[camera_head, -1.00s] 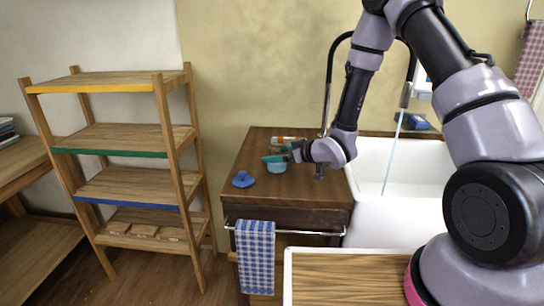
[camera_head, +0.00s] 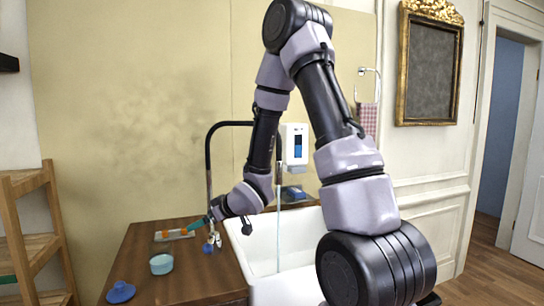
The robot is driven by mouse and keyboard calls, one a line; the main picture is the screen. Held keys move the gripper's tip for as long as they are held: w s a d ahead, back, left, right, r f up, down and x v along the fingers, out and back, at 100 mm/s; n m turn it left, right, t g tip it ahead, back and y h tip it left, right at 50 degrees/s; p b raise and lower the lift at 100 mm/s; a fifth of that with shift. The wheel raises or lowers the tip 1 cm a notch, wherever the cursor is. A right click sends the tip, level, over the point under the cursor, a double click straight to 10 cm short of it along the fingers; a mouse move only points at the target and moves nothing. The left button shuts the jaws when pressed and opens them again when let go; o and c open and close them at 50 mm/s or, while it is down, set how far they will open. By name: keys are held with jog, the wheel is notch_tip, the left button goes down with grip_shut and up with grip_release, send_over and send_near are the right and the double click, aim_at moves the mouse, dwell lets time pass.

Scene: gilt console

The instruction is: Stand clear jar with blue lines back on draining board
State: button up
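My gripper (camera_head: 205,220) is over the back right of the dark wooden top, beside the black tap. A teal piece shows at its tip; I cannot tell whether it is a finger or a held thing, nor whether the gripper is open or shut. A small clear-and-blue thing (camera_head: 212,241) is just below the gripper, near the tap. It may be the jar with blue lines, but it is too small to be sure. I cannot make out a draining board for certain.
A pale blue cup (camera_head: 161,264) and a blue knobbed thing (camera_head: 121,292) are on the wooden top (camera_head: 190,280). A flat tray with something orange (camera_head: 174,235) lies behind them. The black tap (camera_head: 209,165) rises close to my gripper. The white sink (camera_head: 262,250) is to the right.

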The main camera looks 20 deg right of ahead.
jog(key=s+d+r+m+h, duration=0.3)
jog(key=d+r+m, duration=0.1)
jog(key=d+r, duration=0.35)
jog(key=s+d+r+m+h, duration=0.3)
jog(key=d+r, duration=0.3)
jog(key=r, duration=0.3)
jog(key=s+r+m+g, duration=0.1)
jog(key=s+r, duration=0.3)
jog(key=s, duration=0.5)
jog(key=s+r+m+g+y, duration=0.1)
jog(key=s+r+m, duration=0.3)
jog(key=s, duration=0.5)
jog(key=shift+s+d, duration=0.25)
jog(key=shift+s, duration=0.15)
